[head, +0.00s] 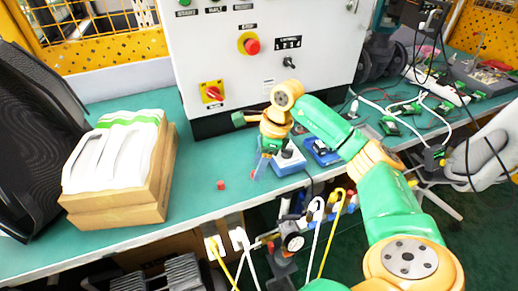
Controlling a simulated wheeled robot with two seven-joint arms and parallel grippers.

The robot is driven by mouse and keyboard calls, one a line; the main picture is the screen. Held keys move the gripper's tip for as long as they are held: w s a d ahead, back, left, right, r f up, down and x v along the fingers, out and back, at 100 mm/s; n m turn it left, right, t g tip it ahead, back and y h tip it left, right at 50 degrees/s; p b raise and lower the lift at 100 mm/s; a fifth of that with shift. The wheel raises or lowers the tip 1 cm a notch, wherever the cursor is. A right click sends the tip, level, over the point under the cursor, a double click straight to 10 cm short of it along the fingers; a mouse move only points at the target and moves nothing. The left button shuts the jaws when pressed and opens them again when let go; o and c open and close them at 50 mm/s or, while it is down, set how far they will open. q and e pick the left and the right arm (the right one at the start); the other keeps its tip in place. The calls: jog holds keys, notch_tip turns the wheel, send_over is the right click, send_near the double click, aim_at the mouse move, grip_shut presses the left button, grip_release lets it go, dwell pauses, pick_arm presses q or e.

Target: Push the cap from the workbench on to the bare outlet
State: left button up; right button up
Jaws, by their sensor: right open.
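A small red cap (221,185) lies on the green workbench (195,205), near its front edge. My right gripper (259,168) points down over the bench, to the right of the cap and apart from it. Its fingers are small in the picture; it is open, with nothing seen between them. The valve positioner with its round gauge (293,242) is below the bench's front edge, among hoses and fittings. I cannot make out which outlet is bare. My left gripper is not in view.
Cardboard boxes with white packs (118,165) stand at the left. A white control cabinet (265,65) stands behind. White and yellow hoses hang at the front edge. The bench around the cap is clear.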

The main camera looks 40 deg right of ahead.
jog(key=shift+w+a+f, duration=0.1)
jog(key=shift+w+f, duration=0.15)
jog(key=shift+f, duration=0.3)
jog(key=shift+w+a+f, duration=0.1)
jog(key=shift+w+f, duration=0.15)
jog(key=shift+f, duration=0.25)
jog(key=shift+s+r, duration=0.1)
jog(key=shift+s, duration=0.05)
jog(key=shift+c, duration=0.7)
grip_shut()
